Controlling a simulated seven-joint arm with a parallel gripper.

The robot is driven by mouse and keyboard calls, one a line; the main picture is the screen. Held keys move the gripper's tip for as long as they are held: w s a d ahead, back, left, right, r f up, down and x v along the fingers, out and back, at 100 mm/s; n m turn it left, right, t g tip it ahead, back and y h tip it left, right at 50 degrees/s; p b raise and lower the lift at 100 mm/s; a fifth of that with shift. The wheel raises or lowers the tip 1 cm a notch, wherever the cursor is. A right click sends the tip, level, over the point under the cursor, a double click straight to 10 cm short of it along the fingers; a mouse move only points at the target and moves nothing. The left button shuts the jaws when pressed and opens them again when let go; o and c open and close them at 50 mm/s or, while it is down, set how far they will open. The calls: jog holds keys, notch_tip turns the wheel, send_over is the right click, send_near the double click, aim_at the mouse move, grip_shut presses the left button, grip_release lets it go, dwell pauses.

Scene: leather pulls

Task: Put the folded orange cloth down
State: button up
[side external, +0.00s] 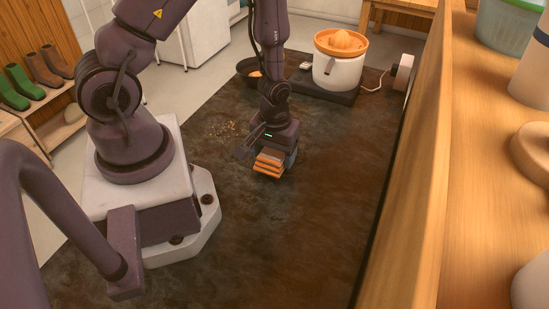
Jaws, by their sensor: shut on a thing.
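The folded orange cloth (268,165) shows as a small stack of orange layers at the end of my arm. My gripper (270,155) is shut on it, pointing down over the dark brown worktop (300,230). One finger shows at the cloth's right side; the other is mostly hidden. I cannot tell from this view whether the cloth touches the worktop or hangs a little above it.
A white juicer with an orange top (340,65) stands on a dark base behind and to the right. A dark bowl (247,72) is behind my arm. Crumbs (222,129) lie left of my gripper. A wooden shelf (410,170) borders the right. The front worktop is clear.

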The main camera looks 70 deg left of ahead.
jog(key=shift+f, duration=1)
jog(key=o, duration=1)
jog(key=shift+f, duration=0.1)
jog(key=shift+o, duration=0.2)
notch_tip(320, 180, up, 12)
jog(key=shift+r, duration=0.2)
notch_tip(320, 180, up, 7)
jog(key=m+t, duration=0.2)
send_over(280, 154)
jog(key=s+d+r+m+t, duration=0.1)
jog(key=s+r+m, duration=0.2)
jog(key=r, duration=0.4)
jog(key=s+d+r+m+t, duration=0.2)
jog(key=s+r+m, duration=0.2)
jog(key=r, duration=0.4)
jog(key=shift+s+d+r+t, duration=0.2)
jog(key=shift+d+r+t, duration=0.05)
jog(key=shift+r+t, duration=0.05)
